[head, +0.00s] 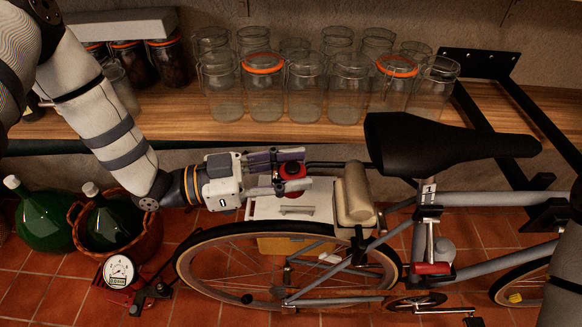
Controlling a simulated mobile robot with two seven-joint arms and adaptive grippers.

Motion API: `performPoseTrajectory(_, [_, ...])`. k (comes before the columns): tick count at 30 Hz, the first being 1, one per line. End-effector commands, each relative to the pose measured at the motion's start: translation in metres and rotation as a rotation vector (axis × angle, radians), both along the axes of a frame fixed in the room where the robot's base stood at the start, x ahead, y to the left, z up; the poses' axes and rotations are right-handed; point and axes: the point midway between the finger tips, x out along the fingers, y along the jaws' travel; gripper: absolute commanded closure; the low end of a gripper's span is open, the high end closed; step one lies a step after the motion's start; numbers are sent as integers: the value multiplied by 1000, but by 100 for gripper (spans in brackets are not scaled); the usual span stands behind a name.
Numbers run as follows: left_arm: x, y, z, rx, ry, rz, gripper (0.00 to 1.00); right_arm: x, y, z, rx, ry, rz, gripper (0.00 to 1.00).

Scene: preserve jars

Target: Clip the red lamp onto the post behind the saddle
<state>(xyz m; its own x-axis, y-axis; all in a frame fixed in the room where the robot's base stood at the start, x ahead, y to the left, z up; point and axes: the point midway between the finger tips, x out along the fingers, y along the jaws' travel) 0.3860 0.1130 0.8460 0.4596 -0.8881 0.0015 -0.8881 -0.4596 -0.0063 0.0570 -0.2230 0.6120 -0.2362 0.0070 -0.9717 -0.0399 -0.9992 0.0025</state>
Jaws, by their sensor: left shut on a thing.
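My left gripper (300,171) reaches in from the left and is shut on the red lamp (292,170). The fingers cover part of the lamp. It is held above the bicycle's rear wheel, left of the saddle and apart from the post in this view. The black saddle (430,146) sits atop the upright post (428,192), whose top is under the saddle. A beige roll (356,195) lies between the lamp and the post. My right gripper is not in view.
Glass jars (305,85) stand on the wooden shelf (180,112) behind. A white case (318,200) is below the gripper. Green bottles (43,220) and a floor pump with a gauge (119,270) stand at left. Black shelf brackets (540,115) are at right.

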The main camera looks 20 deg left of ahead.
Motion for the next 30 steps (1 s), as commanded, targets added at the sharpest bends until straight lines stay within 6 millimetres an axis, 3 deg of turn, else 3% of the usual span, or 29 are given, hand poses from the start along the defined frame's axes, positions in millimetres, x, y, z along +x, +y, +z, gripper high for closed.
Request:
performPoseTrajectory(1, [0, 0, -2, 1, 2, 0, 86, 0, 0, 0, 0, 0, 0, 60])
performPoseTrajectory(2, [0, 0, -2, 1, 2, 0, 59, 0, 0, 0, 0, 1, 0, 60])
performPoseTrajectory(4, [0, 0, -2, 1, 2, 0, 43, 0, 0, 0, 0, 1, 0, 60])
performPoseTrajectory(15, [-3, 6, -2, 2, 2, 2, 42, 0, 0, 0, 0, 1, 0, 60])
performPoseTrajectory(24, [-37, 74, -2, 3, 1, 4, 42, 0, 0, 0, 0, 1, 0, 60])
performPoseTrajectory(30, [-53, 102, -2, 1, 2, 1, 42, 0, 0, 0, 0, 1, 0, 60])
